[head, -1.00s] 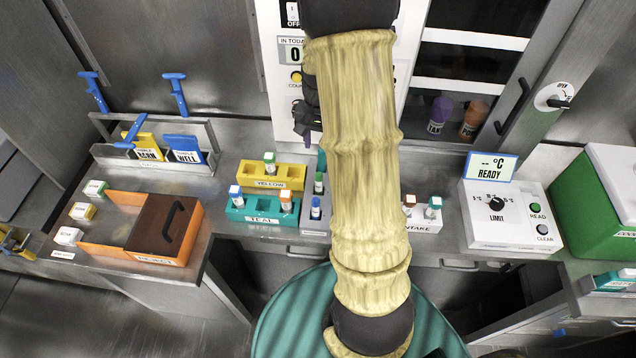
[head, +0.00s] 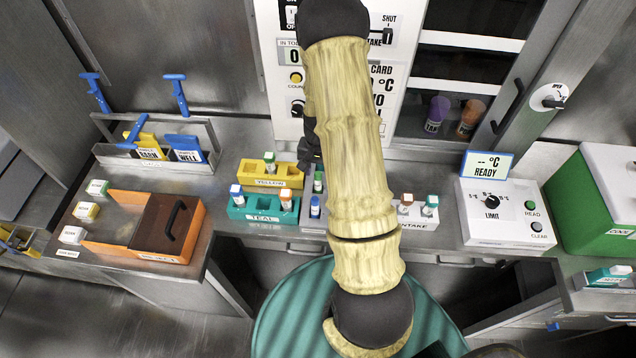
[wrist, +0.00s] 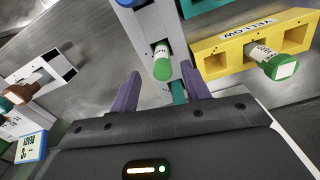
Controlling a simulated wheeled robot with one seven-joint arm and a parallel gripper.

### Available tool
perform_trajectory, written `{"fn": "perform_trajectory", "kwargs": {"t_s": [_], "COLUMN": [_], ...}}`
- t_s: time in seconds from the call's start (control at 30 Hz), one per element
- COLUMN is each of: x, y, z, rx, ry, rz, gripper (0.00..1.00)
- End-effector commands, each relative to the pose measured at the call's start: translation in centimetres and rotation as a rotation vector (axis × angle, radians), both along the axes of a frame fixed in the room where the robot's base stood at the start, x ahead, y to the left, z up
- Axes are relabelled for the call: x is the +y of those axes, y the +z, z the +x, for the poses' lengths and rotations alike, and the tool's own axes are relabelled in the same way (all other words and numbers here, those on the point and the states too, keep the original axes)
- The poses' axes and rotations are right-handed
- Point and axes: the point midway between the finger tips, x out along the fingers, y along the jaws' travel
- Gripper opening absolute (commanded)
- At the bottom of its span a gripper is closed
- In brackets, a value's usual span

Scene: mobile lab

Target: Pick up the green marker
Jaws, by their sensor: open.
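My gripper (wrist: 160,70) is open and empty, with its purple fingers apart. Between and beyond its fingertips in the wrist view is a green-capped vial (wrist: 162,64) in a grey rack (wrist: 127,18); it shows in the head view (head: 318,182) below my dark gripper (head: 308,152). Another green-capped vial (wrist: 272,64) sits in the yellow rack (wrist: 211,45).
A teal rack (head: 236,212) with vials stands in front of the yellow rack. An orange box (head: 196,233) is at left, a limit-dial device (head: 470,226) at right. The panel wall rises close behind my gripper. My arm hides part of the grey rack.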

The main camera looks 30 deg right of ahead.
Motion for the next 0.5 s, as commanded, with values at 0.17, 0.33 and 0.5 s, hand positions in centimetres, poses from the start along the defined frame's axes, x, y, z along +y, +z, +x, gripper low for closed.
{"fn": "perform_trajectory", "kwargs": {"t_s": [0.17,0.33,0.5], "x": [-0.01,-0.01,0.04], "y": [-0.61,-0.59,-0.93], "z": [-0.01,0.00,0.01], "rx": [0.000,-0.001,0.001], "ry": [0.000,-0.001,0.000], "rz": [0.000,-0.001,0.001], "gripper": [0.47,0.47,0.47]}}
